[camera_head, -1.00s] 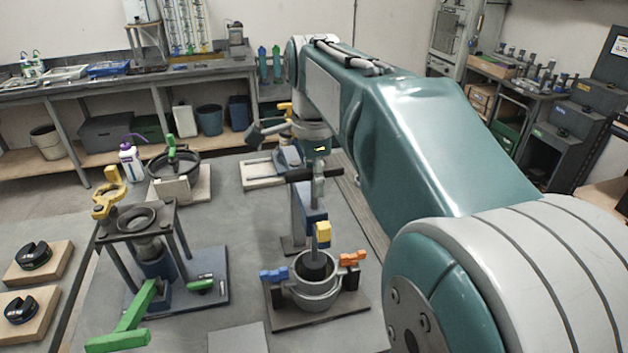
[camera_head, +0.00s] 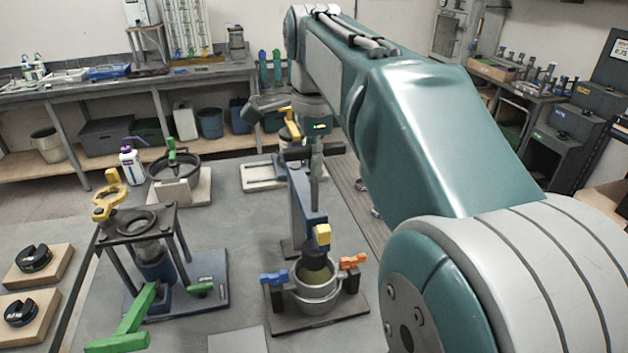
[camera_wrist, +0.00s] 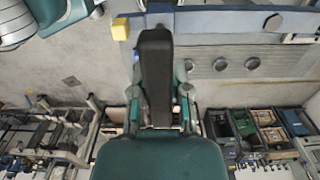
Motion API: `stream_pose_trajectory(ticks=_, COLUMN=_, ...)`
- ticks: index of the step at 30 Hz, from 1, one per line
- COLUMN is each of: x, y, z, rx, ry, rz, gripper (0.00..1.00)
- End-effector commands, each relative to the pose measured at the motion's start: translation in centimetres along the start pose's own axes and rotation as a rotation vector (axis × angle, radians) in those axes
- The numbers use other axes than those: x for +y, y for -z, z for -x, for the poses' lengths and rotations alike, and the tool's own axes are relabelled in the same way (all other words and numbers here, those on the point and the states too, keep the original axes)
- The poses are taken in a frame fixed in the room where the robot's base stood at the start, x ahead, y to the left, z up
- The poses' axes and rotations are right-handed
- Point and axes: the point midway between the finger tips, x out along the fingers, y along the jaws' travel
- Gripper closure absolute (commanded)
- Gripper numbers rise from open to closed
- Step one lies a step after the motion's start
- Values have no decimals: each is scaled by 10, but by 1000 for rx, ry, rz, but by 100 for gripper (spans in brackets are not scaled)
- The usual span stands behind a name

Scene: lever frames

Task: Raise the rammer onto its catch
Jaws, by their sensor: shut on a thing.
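The rammer's black cross-handle (camera_head: 312,152) sits atop a grey rod (camera_head: 316,180) beside a blue upright (camera_head: 299,205). In the wrist view the black handle (camera_wrist: 156,65) runs between the fingers of my gripper (camera_wrist: 160,95), which is shut on it. A yellow block (camera_head: 323,234), which may be the catch, is beside the lower upright.
The mould has a blue clamp (camera_head: 273,278) and an orange clamp (camera_head: 352,262) on a dark base. Left stands a frame with a yellow ring handle (camera_head: 110,190) and a green lever (camera_head: 130,320). A pan (camera_head: 178,172) sits behind. Bare table lies between them.

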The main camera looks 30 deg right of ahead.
Motion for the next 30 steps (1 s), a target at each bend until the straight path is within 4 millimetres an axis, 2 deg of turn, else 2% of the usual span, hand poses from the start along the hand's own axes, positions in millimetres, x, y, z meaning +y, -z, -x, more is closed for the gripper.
stream_pose_trajectory(ticks=3, x=-2, y=0, z=21, rx=0, ry=9, rz=0, gripper=100)
stream_pose_trajectory(ticks=6, x=-1, y=0, z=31, rx=0, ry=9, rz=1, gripper=100)
stream_pose_trajectory(ticks=17, x=0, y=0, z=37, rx=0, ry=12, rz=1, gripper=100)
stream_pose_trajectory(ticks=18, x=0, y=0, z=37, rx=0, ry=13, rz=1, gripper=72)
stream_pose_trajectory(ticks=20, x=0, y=0, z=37, rx=0, ry=13, rz=1, gripper=46)
stream_pose_trajectory(ticks=30, x=0, y=0, z=35, rx=0, ry=5, rz=0, gripper=46)
